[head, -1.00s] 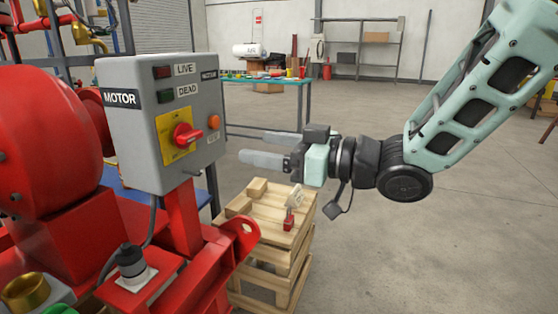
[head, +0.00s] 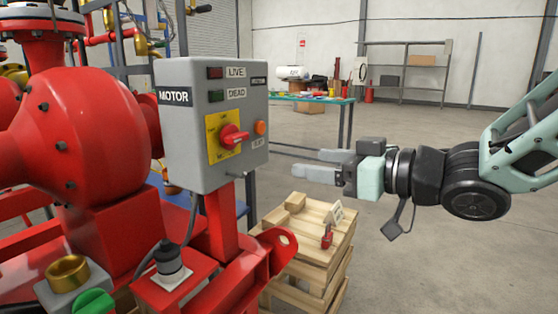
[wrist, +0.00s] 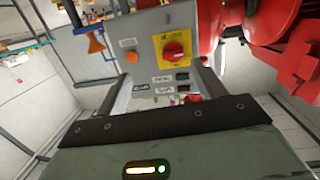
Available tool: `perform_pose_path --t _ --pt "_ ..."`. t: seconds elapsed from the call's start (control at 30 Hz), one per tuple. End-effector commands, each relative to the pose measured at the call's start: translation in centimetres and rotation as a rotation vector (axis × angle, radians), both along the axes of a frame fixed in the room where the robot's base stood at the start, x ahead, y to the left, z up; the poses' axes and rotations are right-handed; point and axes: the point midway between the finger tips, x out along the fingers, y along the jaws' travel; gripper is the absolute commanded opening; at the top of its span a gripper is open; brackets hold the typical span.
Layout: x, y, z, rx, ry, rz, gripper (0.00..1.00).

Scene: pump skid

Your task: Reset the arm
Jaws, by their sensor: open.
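My gripper (head: 318,165) is open and empty, pointing left toward the grey motor control box (head: 208,120), with a gap between its fingertips and the box. The box carries a red rotary switch on a yellow plate (head: 232,136), LIVE and DEAD indicators and an orange button (head: 260,128). In the wrist view the box (wrist: 160,62) appears upside down, with the red switch (wrist: 174,48) ahead of the gripper. My arm reaches in from the right.
Below my gripper a wooden crate stack (head: 310,255) holds a small red padlock (head: 327,238), a tag (head: 335,214) and a wooden block. The red pump skid (head: 90,130) fills the left. A workbench (head: 320,98) and shelving stand behind. Floor at right is open.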

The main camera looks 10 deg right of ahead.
Motion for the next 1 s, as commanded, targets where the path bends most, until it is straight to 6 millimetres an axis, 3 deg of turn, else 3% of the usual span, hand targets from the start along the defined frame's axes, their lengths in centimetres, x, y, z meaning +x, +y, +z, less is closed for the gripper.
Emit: perform_pose_path --t 0.13,0.27,0.4,0.6,0.87,0.9,1.0 --pt "0.3 0.4 -4.1 -0.158 0.138 -0.128 0.69" --pt "-1.3 0.2 -8.5 -0.323 0.309 -0.219 0.69" --pt "-5.3 -0.1 -12.8 -0.506 0.523 -0.258 0.69" --pt "-12.7 -0.5 -16.7 -0.727 0.805 -0.224 0.69" --pt "-22.0 -0.9 -18.1 -0.940 1.096 -0.102 0.69" --pt "-21.9 -1.0 -16.6 -0.939 1.101 -0.103 0.69" --pt "-21.8 -1.0 -14.4 -0.935 1.096 -0.108 0.69"
